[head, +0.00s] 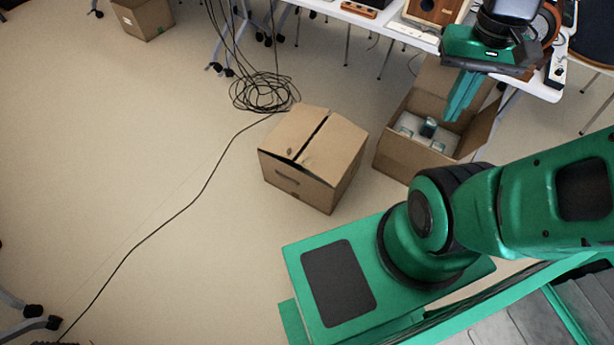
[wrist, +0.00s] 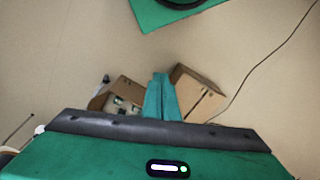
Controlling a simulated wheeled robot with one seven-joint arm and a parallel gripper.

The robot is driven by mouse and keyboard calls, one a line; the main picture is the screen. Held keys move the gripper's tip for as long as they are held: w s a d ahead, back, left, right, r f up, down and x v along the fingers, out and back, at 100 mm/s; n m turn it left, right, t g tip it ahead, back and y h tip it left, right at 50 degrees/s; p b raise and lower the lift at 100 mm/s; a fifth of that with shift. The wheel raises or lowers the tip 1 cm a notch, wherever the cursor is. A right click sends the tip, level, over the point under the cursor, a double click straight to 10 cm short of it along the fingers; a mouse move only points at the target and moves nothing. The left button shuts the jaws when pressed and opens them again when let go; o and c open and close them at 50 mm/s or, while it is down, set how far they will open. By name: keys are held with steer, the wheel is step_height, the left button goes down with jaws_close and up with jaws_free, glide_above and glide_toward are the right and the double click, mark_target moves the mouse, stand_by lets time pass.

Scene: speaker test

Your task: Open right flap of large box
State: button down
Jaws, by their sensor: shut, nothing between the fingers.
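A brown cardboard box (head: 308,183) stands on the floor in the middle of the head view. Its left flap (head: 294,128) and right flap (head: 337,148) lie nearly flat over the top, with a narrow dark gap between them. The box also shows in the wrist view (wrist: 199,90), just right of my fingers. My gripper (head: 454,117) is shut and empty, raised at the upper right of the head view. It appears in front of a second box and is apart from the flapped box. Its fingers show in the wrist view (wrist: 161,77).
The second cardboard box (head: 399,158) stands open to the right, with pale and green items inside. A white table (head: 403,30) with speakers is behind it. A coiled black cable (head: 262,92) lies behind the flapped box. Floor to the left is mostly clear.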

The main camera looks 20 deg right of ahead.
steer(key=w+a+f+n+g+h, duration=0.1)
steer(key=w+a+f+n+h, duration=0.15)
steer(key=w+f, duration=0.4)
steer(key=w+a+f+n+h, duration=0.1)
steer(key=w+f+n, duration=0.2)
steer(key=w, duration=0.7)
steer(key=w+a+f+n+g+h, duration=0.1)
steer(key=w+a+f+n+h, duration=0.15)
steer(key=w+f, duration=0.4)
steer(key=w+a+f+n+t+h, duration=0.1)
steer(key=w+a+f+n+h, duration=0.1)
steer(key=w+a+f+n, duration=0.45)
steer(key=w+a+f+n+t+h, duration=0.1)
steer(key=w+a+f, duration=0.2)
steer(key=f, duration=0.7)
steer(key=s+a+f+n+t, duration=0.25)
steer(key=f+n, duration=0.25)
steer(key=f, duration=0.5)
steer(key=s+a+f+n+t+h, duration=0.1)
steer(key=a+f+n+t, duration=0.25)
steer(key=f, duration=0.65)
steer(key=s+a+f+n+t, duration=0.2)
steer(key=a+f+n+t, duration=0.15)
steer(key=f+n, duration=0.4)
steer(key=w+d+f+m, duration=0.1)
steer(key=w+d+f, duration=0.4)
steer(key=w+d, duration=0.1)
steer(key=shift+d+f+m, duration=0.25)
steer(key=shift+d+m, duration=0.1)
steer(key=shift+d, duration=0.5)
